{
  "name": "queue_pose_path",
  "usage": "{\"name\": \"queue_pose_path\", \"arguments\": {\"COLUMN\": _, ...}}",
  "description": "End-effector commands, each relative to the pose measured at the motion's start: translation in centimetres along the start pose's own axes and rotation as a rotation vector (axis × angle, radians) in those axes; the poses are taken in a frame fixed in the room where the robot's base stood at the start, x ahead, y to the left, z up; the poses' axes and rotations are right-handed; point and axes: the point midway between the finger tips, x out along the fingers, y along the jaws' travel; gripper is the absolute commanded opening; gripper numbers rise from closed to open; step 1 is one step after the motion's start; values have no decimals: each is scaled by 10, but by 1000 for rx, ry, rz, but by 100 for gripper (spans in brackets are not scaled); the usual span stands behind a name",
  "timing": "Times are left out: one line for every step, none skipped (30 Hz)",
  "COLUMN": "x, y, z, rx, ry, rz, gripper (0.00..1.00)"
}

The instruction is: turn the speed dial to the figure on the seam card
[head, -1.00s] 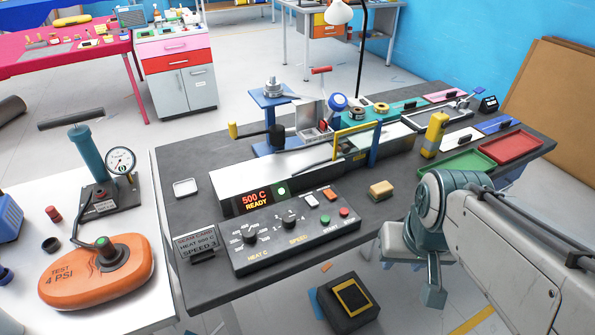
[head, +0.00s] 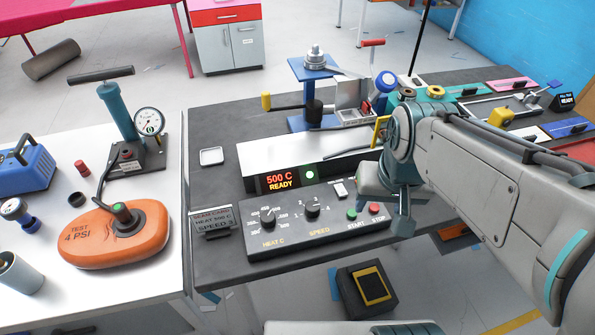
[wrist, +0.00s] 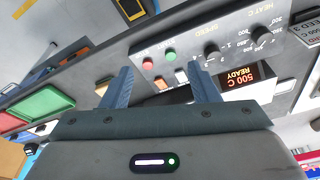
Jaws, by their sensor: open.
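The speed dial (head: 312,208) is a black knob in the middle of the dark control panel (head: 335,235), above the word SPEED. Its pointer setting is too small to read surely. It also shows upside down in the wrist view (wrist: 212,53). The seam card (head: 213,221) stands left of the panel and reads HEAT 500 C, SPEED 3. My gripper (wrist: 163,75) is open and empty, its two blue-grey fingers apart. In the head view it is at the panel's right end, right of the speed dial, with its fingers partly hidden by my arm.
The heat dial (head: 268,216) sits left of the speed dial. Green START (head: 352,214) and red STOP (head: 374,208) buttons lie to its right, by a pale rocker switch (head: 340,189). The display (head: 280,180) reads 500 C READY. A lever press (head: 315,95) stands behind.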

Motion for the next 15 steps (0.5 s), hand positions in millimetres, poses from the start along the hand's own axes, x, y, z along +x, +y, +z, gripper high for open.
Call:
{"name": "queue_pose_path", "arguments": {"x": 1, "y": -7, "z": -11, "rx": 29, "ry": -22, "rz": 1, "gripper": 55}}
{"name": "queue_pose_path", "arguments": {"x": 2, "y": -12, "z": -17, "rx": 53, "ry": -35, "rz": 1, "gripper": 55}}
{"name": "queue_pose_path", "arguments": {"x": 3, "y": -20, "z": -27, "rx": 89, "ry": -54, "rz": 3, "gripper": 55}}
{"name": "queue_pose_path", "arguments": {"x": 4, "y": -26, "z": -34, "rx": 117, "ry": -69, "rz": 6, "gripper": 55}}
{"name": "queue_pose_path", "arguments": {"x": 6, "y": -33, "z": -41, "rx": 147, "ry": -82, "rz": 8, "gripper": 55}}
{"name": "queue_pose_path", "arguments": {"x": 8, "y": -43, "z": -50, "rx": 183, "ry": -103, "rz": 13, "gripper": 55}}
{"name": "queue_pose_path", "arguments": {"x": 10, "y": -50, "z": -56, "rx": 210, "ry": -116, "rz": 16, "gripper": 55}}
{"name": "queue_pose_path", "arguments": {"x": 12, "y": -58, "z": -62, "rx": 236, "ry": -129, "rz": 20, "gripper": 55}}
{"name": "queue_pose_path", "arguments": {"x": 16, "y": -68, "z": -69, "rx": 268, "ry": -147, "rz": 27, "gripper": 55}}
{"name": "queue_pose_path", "arguments": {"x": 18, "y": -75, "z": -74, "rx": 292, "ry": -157, "rz": 31, "gripper": 55}}
{"name": "queue_pose_path", "arguments": {"x": 20, "y": -82, "z": -78, "rx": 313, "ry": -167, "rz": 35, "gripper": 55}}
{"name": "queue_pose_path", "arguments": {"x": 23, "y": -90, "z": -83, "rx": 340, "ry": -181, "rz": 42, "gripper": 55}}
{"name": "queue_pose_path", "arguments": {"x": 25, "y": -97, "z": -86, "rx": 357, "ry": -189, "rz": 46, "gripper": 55}}
{"name": "queue_pose_path", "arguments": {"x": 27, "y": -102, "z": -89, "rx": 372, "ry": -195, "rz": 50, "gripper": 55}}
{"name": "queue_pose_path", "arguments": {"x": 28, "y": -107, "z": -91, "rx": 391, "ry": -203, "rz": 55, "gripper": 55}}
